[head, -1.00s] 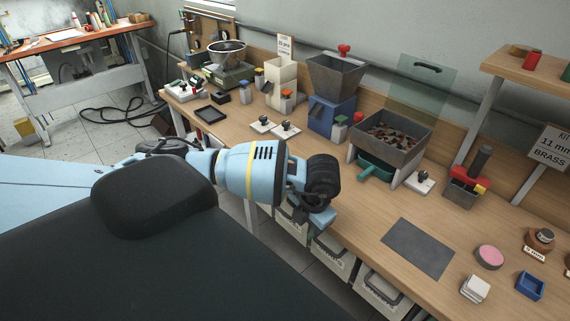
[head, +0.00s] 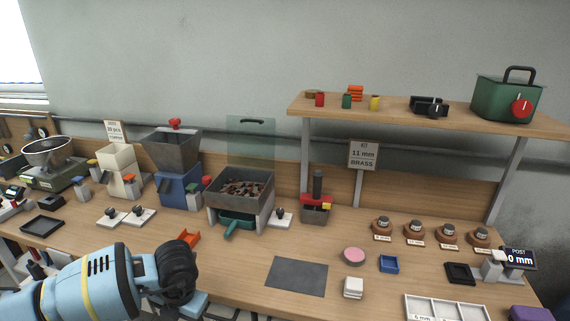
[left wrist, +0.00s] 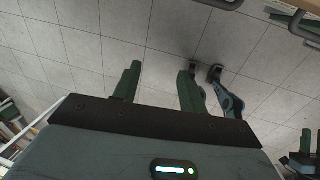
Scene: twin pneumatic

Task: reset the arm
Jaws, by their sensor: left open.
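My left arm (head: 95,285) is light blue with a yellow band and a black wrist joint. It comes into the head view at the lower left, in front of the bench's near edge. The wrist points downward there, and its fingers are hidden. In the left wrist view my left gripper (left wrist: 157,72) shows two dark green fingers, spread apart with nothing between them. Tiled floor (left wrist: 110,35) lies beyond them.
A raised shelf (head: 400,117) carries a green box (head: 505,100).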

